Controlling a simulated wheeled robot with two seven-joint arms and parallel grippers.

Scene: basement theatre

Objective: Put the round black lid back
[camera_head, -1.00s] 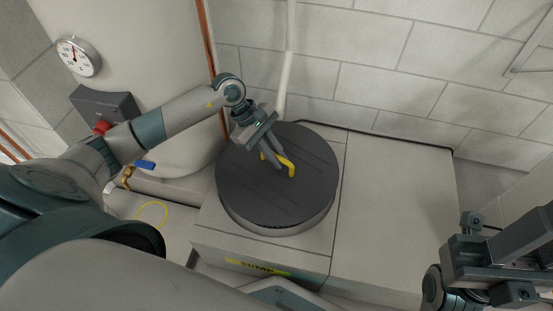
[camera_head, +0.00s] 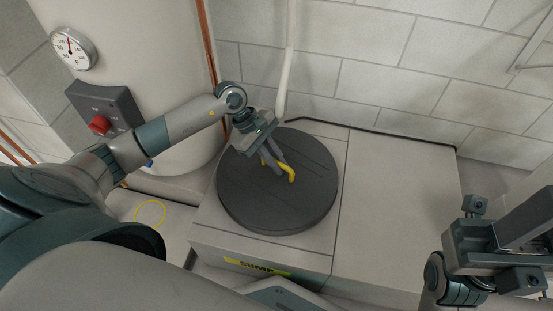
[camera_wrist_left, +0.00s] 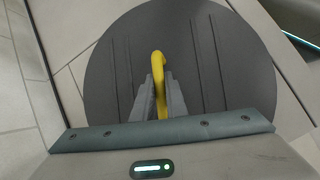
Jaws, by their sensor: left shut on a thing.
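The round black lid (camera_head: 235,195) lies flat over the top of the left part of a pale box, in the head view. Its bent yellow handle (camera_head: 291,174) stands near its middle. My left gripper (camera_head: 277,169) is shut on this handle from above. The wrist view shows both fingers (camera_wrist_left: 161,105) around the yellow handle (camera_wrist_left: 190,129), with the dark lid (camera_wrist_left: 235,70) behind them. Whether the lid is fully seated is hard to tell. My right gripper (camera_head: 495,250) is at the lower right, away from the lid, and its fingertips do not show clearly.
The pale box (camera_head: 395,205) has a bare right part and a yellow label (camera_head: 255,267) on its front. A pale pipe (camera_head: 287,65) rises behind the lid. A tank with a gauge (camera_head: 73,48) and a red knob (camera_head: 99,125) stands left, near my left arm.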

